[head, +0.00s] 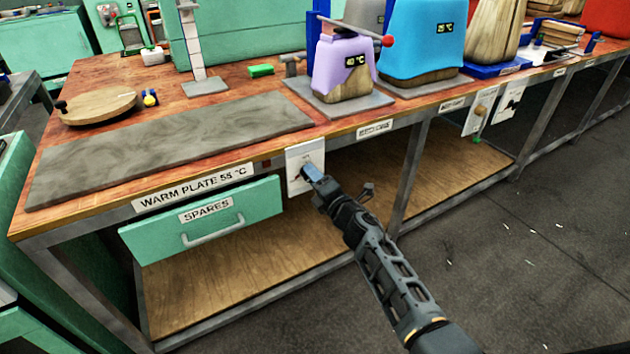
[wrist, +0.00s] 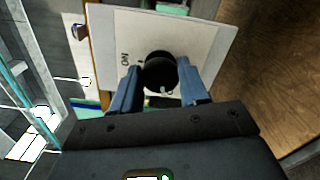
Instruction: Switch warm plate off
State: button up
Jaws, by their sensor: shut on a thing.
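The warm plate (head: 170,147) is a flat grey slab on the wooden bench at the left, above a label (head: 195,187) reading "WARM PLATE 55 °C". A white switch panel (head: 295,181) is fixed to the bench's front edge, right of that label. In the wrist view the panel (wrist: 205,42) carries a round black knob (wrist: 159,70) with "ON" printed beside it. My gripper (head: 308,171) is at the panel, its blue fingers shut on the knob, one on each side. The fingers (wrist: 158,80) hide part of the knob's rim. The knob's pointer is not clear.
A green drawer (head: 165,232) marked "SPARES" hangs below and left of the panel. A press with a purple cover (head: 343,62) stands on the bench above. Another panel with a knob (head: 480,110) is farther right. The floor (head: 500,270) at right is clear.

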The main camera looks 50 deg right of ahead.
jog(key=shift+f+n, duration=0.1)
jog(key=shift+n, duration=1)
jog(key=o, duration=1)
jog(key=shift+o, duration=0.2)
jog(key=v, duration=0.8)
